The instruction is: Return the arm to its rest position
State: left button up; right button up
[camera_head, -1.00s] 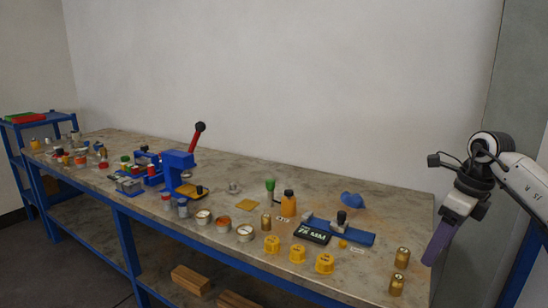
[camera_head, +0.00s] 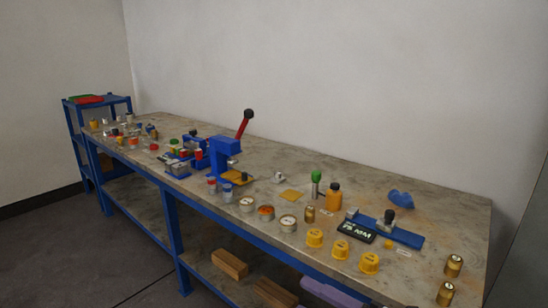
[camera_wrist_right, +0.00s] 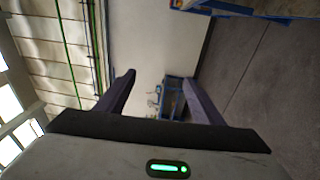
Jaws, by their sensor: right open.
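My right gripper (camera_wrist_right: 158,82) is open and empty in the right wrist view, with its two dark purple fingers spread apart. The rest of my right arm is outside the head view. My left gripper is in neither view.
The bench holds a blue press (camera_head: 224,155), several yellow caps (camera_head: 341,249), brass parts (camera_head: 446,292) and an orange bottle (camera_head: 334,196). A blue rack (camera_head: 100,108) stands at the far left. Wooden blocks (camera_head: 230,264) lie on the lower shelf. Floor in front is clear.

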jog(key=s+d+f+m+h, duration=0.2)
jog(key=s+f+m+h, duration=0.2)
jog(key=s+f+m, duration=0.3)
jog(key=s+d+f+m+g+h, duration=0.1)
jog(key=s+d+f+m+h, duration=0.2)
jog(key=s+f+m, duration=0.4)
jog(key=s+d+f+m+h, duration=0.3)
jog(key=s+f+m+h, duration=0.3)
jog(key=f+m, duration=0.4)
jog(key=shift+s+f+m+g, duration=0.35)
jog(key=shift+s+m, duration=0.35)
jog(key=shift+m, duration=0.5)
jog(key=shift+d, duration=0.1)
